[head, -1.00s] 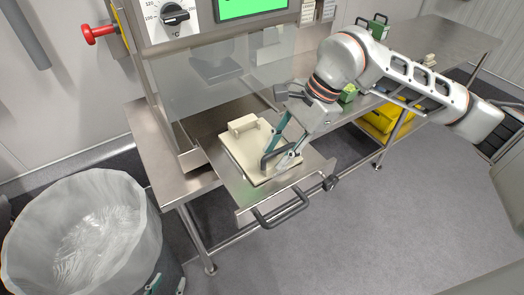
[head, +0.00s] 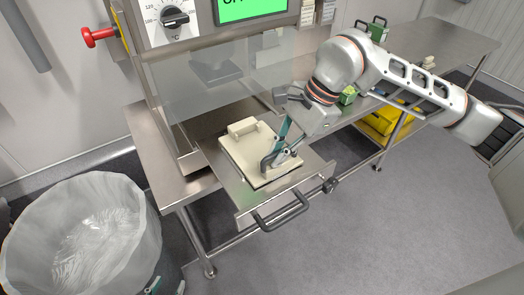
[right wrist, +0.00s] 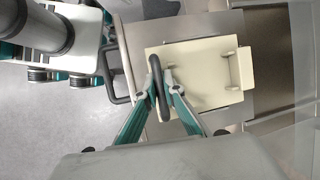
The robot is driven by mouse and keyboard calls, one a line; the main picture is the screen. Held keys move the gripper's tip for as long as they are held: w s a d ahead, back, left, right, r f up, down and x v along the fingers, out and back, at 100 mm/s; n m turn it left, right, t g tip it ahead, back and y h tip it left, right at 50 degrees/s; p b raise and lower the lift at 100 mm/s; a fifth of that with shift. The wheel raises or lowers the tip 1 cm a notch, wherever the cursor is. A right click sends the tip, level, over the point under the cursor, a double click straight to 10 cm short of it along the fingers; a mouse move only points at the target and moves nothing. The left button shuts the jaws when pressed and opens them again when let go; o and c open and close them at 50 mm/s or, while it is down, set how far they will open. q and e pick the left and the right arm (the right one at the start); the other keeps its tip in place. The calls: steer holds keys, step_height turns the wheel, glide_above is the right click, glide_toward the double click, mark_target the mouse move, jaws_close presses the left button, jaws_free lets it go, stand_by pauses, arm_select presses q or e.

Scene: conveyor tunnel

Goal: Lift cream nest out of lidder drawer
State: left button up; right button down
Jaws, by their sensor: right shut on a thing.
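The cream nest (head: 240,150) is a flat square plate with a raised cream block on its far side and a dark loop handle (right wrist: 154,70) on its near side. It lies on the metal lidder drawer (head: 222,192), which is pulled out. My right gripper (head: 281,157) is shut on the nest's dark handle; its fingertips also show there in the right wrist view (right wrist: 166,80). The handle is partly hidden by the fingers in the head view.
A lined waste bin (head: 85,235) stands at the lower left. The lidder's clear guard (head: 215,85) hangs behind the nest. The drawer's dark pull handle (head: 282,212) juts out in front. A yellow crate (head: 385,120) sits under the bench at right.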

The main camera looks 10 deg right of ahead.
steer(key=shift+r+p, duration=0.7)
steer(key=shift+r, duration=0.75)
arm_select(q)
steer(key=shift+w+r, duration=0.15)
steer(key=shift+r, duration=0.45)
steer(key=shift+w+r, duration=0.15)
steer(key=shift+r, duration=0.4)
steer(key=shift+w+r+p, duration=0.1)
steer(key=shift+r+p, duration=0.65)
arm_select(e)
steer(key=shift+r, duration=1.3)
arm_select(q)
steer(key=shift+r, duration=0.2)
arm_select(e)
steer(key=shift+r, duration=0.4)
steer(key=shift+r, duration=0.1)
